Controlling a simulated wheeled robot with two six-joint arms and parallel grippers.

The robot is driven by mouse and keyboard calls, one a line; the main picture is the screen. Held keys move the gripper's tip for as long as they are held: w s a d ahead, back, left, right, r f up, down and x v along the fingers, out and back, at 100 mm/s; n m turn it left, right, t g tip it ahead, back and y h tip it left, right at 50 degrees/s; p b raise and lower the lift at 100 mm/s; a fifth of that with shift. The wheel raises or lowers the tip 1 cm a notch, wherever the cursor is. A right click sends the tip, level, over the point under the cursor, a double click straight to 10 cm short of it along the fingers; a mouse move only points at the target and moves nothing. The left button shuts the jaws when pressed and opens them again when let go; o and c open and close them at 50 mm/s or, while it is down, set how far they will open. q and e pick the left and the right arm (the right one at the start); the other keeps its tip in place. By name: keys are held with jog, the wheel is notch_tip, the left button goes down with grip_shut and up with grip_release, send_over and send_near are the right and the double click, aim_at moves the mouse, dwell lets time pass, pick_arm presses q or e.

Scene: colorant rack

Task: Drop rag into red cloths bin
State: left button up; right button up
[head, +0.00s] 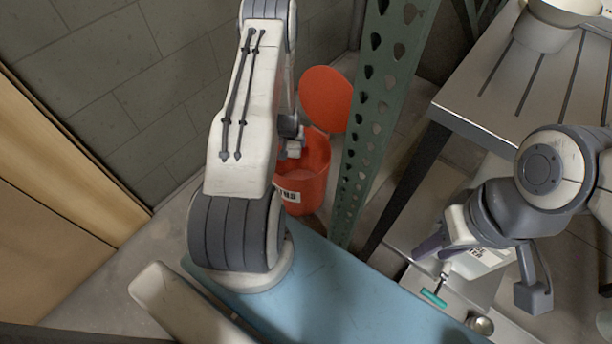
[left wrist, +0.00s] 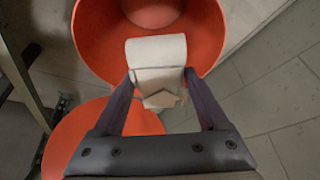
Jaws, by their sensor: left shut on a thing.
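In the left wrist view the bin's mouth (left wrist: 207,35) opens below the gripper, and the lid (left wrist: 70,135) is at lower left. My left gripper (left wrist: 158,80) is shut on an off-white folded rag (left wrist: 156,52), which overlaps the near part of the bin's opening in that view. In the head view my own arm hides most of this gripper and the rag. My right gripper (head: 432,247) is over the lower right bench; its finger gap is unclear.
A green perforated post (head: 375,115) stands just right of the bin. A grey slotted table (head: 490,95) carries a white container (head: 545,30). A teal-handled tool (head: 434,298) and a small metal cup (head: 480,325) lie near my right gripper. A block wall is behind.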

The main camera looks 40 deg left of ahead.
pick_arm(q)
jog(key=shift+w+a+f, duration=0.2)
jog(key=shift+w+f, duration=0.05)
jog(key=shift+w, duration=0.05)
jog(key=shift+f, duration=0.15)
notch_tip(320, 180, down, 5)
jog(key=b, duration=0.4)
jog(key=shift+f+b, duration=0.15)
jog(key=shift+b, duration=0.25)
jog(key=o, duration=1.1)
jog(key=shift+d, duration=0.1)
jog(key=p+v, duration=0.3)
jog(key=v, duration=0.7)
jog(key=shift+s+r, duration=0.1)
jog(key=shift+r, duration=0.1)
